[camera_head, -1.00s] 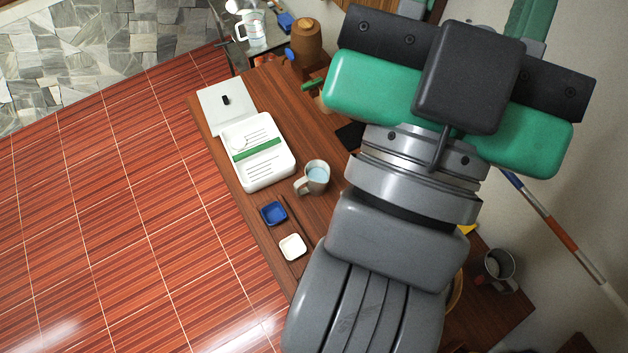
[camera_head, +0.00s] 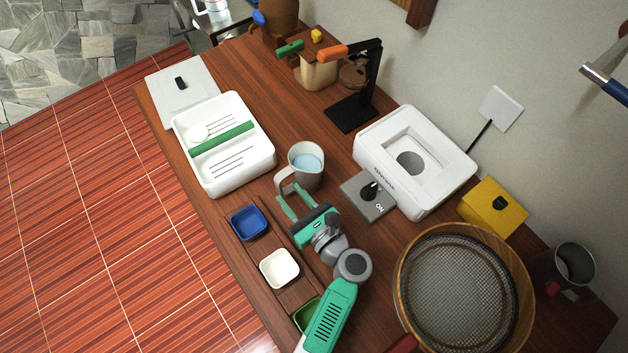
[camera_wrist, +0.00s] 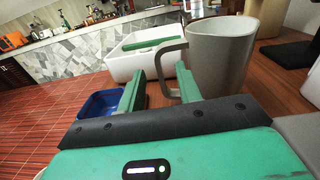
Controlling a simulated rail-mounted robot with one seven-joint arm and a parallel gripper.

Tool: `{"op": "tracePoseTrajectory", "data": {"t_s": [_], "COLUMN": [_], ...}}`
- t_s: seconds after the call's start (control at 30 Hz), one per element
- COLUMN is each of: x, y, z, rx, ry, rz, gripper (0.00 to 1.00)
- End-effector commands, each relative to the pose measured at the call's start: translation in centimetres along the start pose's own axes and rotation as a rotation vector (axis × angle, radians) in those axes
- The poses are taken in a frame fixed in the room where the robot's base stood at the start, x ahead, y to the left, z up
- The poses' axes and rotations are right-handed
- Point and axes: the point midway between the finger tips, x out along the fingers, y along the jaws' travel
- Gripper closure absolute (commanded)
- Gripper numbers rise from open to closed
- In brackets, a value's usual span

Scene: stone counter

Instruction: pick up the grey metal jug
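The grey metal jug (camera_head: 292,180) stands upright on the wooden table, with pale blue inside and its handle toward the lower left. It is large in the wrist view (camera_wrist: 222,60), partly behind my right finger. My gripper (camera_head: 288,198) is low over the table beside the handle. In the wrist view, my gripper (camera_wrist: 162,84) has its two green fingers apart, one on each side of the handle (camera_wrist: 166,72). A gap shows between the fingers and I cannot tell whether either touches the handle.
A blue dish (camera_head: 249,222) and a white dish (camera_head: 279,268) lie left of my gripper. A white divided box (camera_head: 226,160) is behind-left. A grey switch block (camera_head: 369,197) and white appliance (camera_head: 415,160) stand close right. A round sieve (camera_head: 402,290) and metal cup (camera_head: 575,265) are farther right.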

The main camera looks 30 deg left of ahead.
Motion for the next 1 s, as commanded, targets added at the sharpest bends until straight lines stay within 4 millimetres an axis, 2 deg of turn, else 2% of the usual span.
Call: {"op": "tracePoseTrajectory", "data": {"t_s": [0.03,0.17,0.33,0.47,0.73,1.0], "x": [0.0,0.1,2.2,2.8,7.2,7.8], "y": [0.2,0.2,0.2,0.2,0.4,0.4], "z": [-0.5,-0.2,-0.2,-0.2,-0.5,-0.3], "rx": [0.026,0.034,0.029,0.029,0.026,0.026], "ry": [-0.007,-0.01,-0.01,-0.009,-0.009,-0.008], "rz": [0.002,0.002,0.004,0.002,0.003,0.001], "gripper": [0.65,0.65,0.65,0.65,0.65,0.65]}}
